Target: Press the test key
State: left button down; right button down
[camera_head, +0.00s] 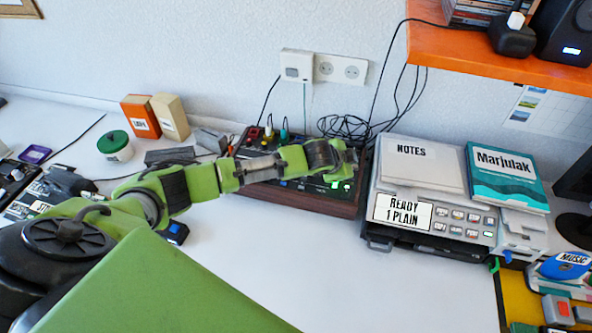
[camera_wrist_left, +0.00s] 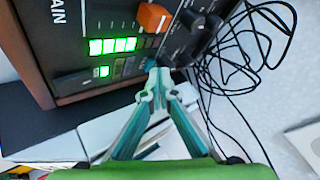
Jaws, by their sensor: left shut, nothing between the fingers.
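A dark device with a wood-coloured side (camera_head: 310,200) stands at the wall, left of the printer. In the left wrist view its black panel (camera_wrist_left: 75,20) carries lit green bars, dark knobs, an orange part (camera_wrist_left: 154,17) and a row of small keys (camera_wrist_left: 130,66). I cannot read which key is the test key. My left gripper (camera_head: 352,160) reaches over the device's right end. In the left wrist view the left gripper (camera_wrist_left: 157,84) is shut and empty, its tips close to the panel's lower edge beside the keys; contact cannot be told. My right gripper is not in view.
A printer (camera_head: 385,228) with a "READY 1 PLAIN" display (camera_head: 403,211) stands right of the device, bearing a NOTES pad (camera_head: 423,163) and a teal book (camera_head: 505,176). Black cables (camera_head: 345,127) lie behind. An orange shelf (camera_head: 480,58) overhangs at upper right. The white table front is clear.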

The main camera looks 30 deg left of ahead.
pick_arm(q)
jog(key=shift+f, duration=0.3)
dwell(0.4)
jog(key=shift+r, duration=0.1)
jog(key=shift+r+p, duration=0.65)
jog(key=shift+p, duration=0.2)
notch_tip(320, 180, up, 6)
jog(key=p, duration=0.6)
